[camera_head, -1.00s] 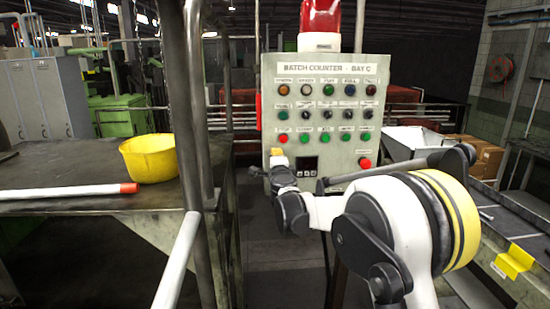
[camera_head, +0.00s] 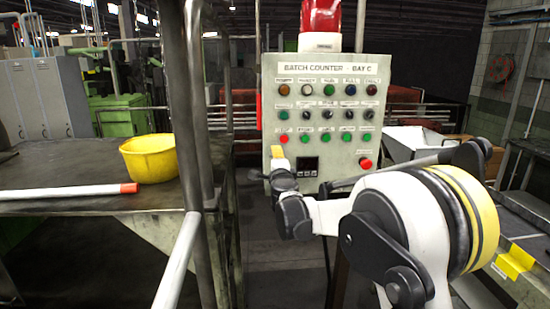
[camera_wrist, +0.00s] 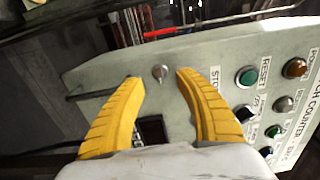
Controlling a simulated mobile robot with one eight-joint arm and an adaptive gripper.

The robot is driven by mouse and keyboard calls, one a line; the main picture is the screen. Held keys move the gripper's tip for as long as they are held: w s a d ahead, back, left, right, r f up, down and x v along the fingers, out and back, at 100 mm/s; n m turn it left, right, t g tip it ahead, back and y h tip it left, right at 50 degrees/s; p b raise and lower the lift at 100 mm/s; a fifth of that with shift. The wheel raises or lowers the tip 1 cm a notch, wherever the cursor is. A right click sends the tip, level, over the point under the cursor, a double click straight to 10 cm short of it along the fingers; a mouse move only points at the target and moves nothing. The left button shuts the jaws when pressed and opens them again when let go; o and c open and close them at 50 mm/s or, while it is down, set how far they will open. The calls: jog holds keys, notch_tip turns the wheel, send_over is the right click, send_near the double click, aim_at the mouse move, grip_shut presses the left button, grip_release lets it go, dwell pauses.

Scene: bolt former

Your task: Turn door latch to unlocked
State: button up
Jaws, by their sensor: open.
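The grey control cabinet, labelled "BATCH COUNTER - BAY C" (camera_head: 325,80), stands upright ahead of me. I see no contact, and the remaining distance is hard to judge. In the head view my gripper (camera_head: 277,153) is at the cabinet's lower left, and I cannot make out the latch there.
Rows of coloured buttons and lamps (camera_head: 328,114) cover the panel, with a red button (camera_head: 365,163) at lower right. A dark display (camera_head: 307,167) is low on the panel. A yellow bucket (camera_head: 148,158) stands on the left table. A dark post (camera_head: 186,120) rises left of the cabinet.

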jog(key=s, duration=1)
jog(key=shift+r, duration=0.1)
jog(key=s+a+f+n+g+y+b, duration=0.1)
jog(key=s+n+g+y+b, duration=0.15)
jog(key=s+n, duration=0.45)
jog(key=s+a+f+n+g+y+b, duration=0.1)
jog(key=s+f+n+y+b, duration=0.25)
jog(key=s, duration=0.55)
jog(key=s+d+f+n+g+h+b, duration=0.2)
jog(key=s+d+f, duration=0.2)
jog(key=s+f, duration=0.3)
jog(key=s+d+f+n+g+h+b, duration=0.2)
jog(key=s+d+f+n+g, duration=0.1)
jog(key=s+f, duration=0.4)
jog(key=s+d+f+n+g+h+b, duration=0.2)
jog(key=s+d+f, duration=0.3)
jog(key=s, duration=0.7)
notch_tip(320, 180, down, 2)
jog(key=shift+s+d+f+n, duration=0.1)
jog(key=shift+s+d+n, duration=0.2)
jog(key=shift+d+n, duration=0.1)
